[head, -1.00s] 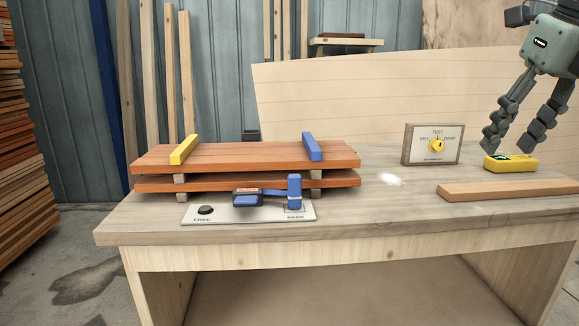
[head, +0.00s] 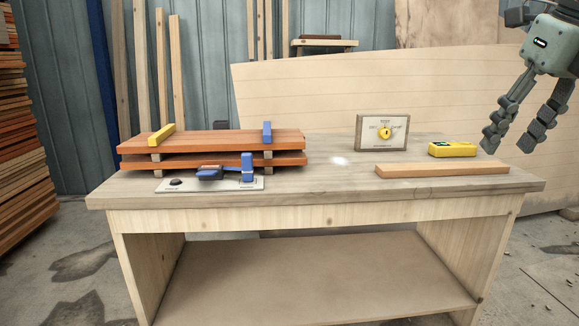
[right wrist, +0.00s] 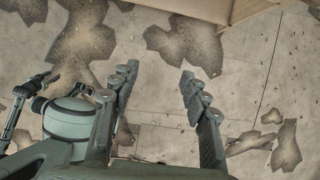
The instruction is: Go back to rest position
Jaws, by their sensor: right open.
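My right gripper (head: 508,125) is at the upper right of the head view, open and empty, its fingers pointing down beside the right end of the workbench (head: 350,190). In the right wrist view the open right gripper (right wrist: 158,82) has nothing between its fingers, with stained concrete floor below. My left gripper does not show in the head view. A grey-green jointed part of my own body shows at the left of the right wrist view.
On the bench are stacked reddish planks (head: 220,143) with yellow (head: 161,134) and blue (head: 267,132) bars, a clamp (head: 225,172) on a plate, a dial box (head: 382,132), a yellow device (head: 452,149) and a loose board (head: 442,169). A lumber pile (head: 20,140) stands left.

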